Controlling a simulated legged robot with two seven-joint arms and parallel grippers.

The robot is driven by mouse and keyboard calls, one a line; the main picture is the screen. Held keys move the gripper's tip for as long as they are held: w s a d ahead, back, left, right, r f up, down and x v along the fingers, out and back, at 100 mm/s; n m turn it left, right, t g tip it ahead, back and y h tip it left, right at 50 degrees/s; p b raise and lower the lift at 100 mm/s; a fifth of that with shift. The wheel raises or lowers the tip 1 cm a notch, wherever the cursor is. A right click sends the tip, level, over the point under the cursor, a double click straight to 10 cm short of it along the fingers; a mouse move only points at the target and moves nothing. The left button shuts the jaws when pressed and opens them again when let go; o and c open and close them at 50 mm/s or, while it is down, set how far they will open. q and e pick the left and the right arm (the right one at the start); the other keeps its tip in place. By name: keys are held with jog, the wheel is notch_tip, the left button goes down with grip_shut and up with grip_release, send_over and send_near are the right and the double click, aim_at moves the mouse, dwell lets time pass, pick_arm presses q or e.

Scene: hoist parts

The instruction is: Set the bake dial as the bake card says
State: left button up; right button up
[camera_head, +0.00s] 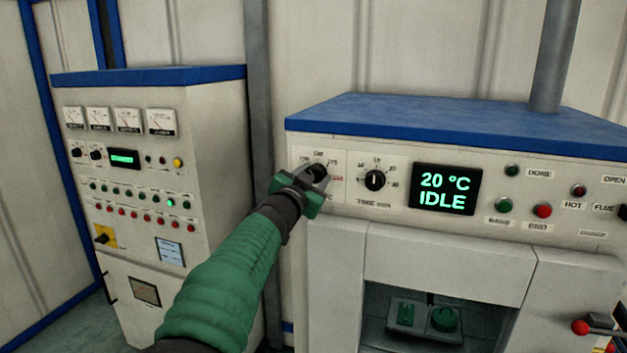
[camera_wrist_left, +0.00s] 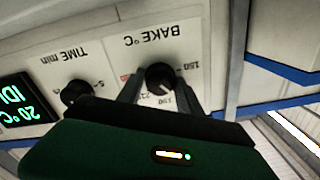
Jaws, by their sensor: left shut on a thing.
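The bake dial (camera_head: 318,170) is a black knob at the left of the oven's panel, with numbers around it. In the left wrist view the dial (camera_wrist_left: 160,76) sits between my left gripper's fingers under the upside-down label "BAKE °C". My left gripper (camera_head: 316,174) is shut on it; the gripper also shows in the left wrist view (camera_wrist_left: 165,92). The gripper hides part of the dial's scale, and the exact setting cannot be read. The bake card is not clearly identifiable. My right gripper is not in view.
The time dial (camera_head: 375,180) is close at the right of the bake dial. The display (camera_head: 445,189) reads 20 °C IDLE. Buttons and lamps fill the panel's right. A control cabinet (camera_head: 150,150) stands at left. The oven's opening (camera_head: 430,318) holds green parts.

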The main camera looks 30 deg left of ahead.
pick_arm(q)
jog(key=shift+f+m+b, duration=0.15)
jog(key=shift+m+b, duration=0.7)
jog(key=shift+m, duration=2.75)
jog(key=o, duration=1.3)
jog(key=shift+c, duration=0.2)
jog(key=b+v, duration=0.2)
jog(key=v, duration=1.4)
jog(key=shift+s, duration=0.25)
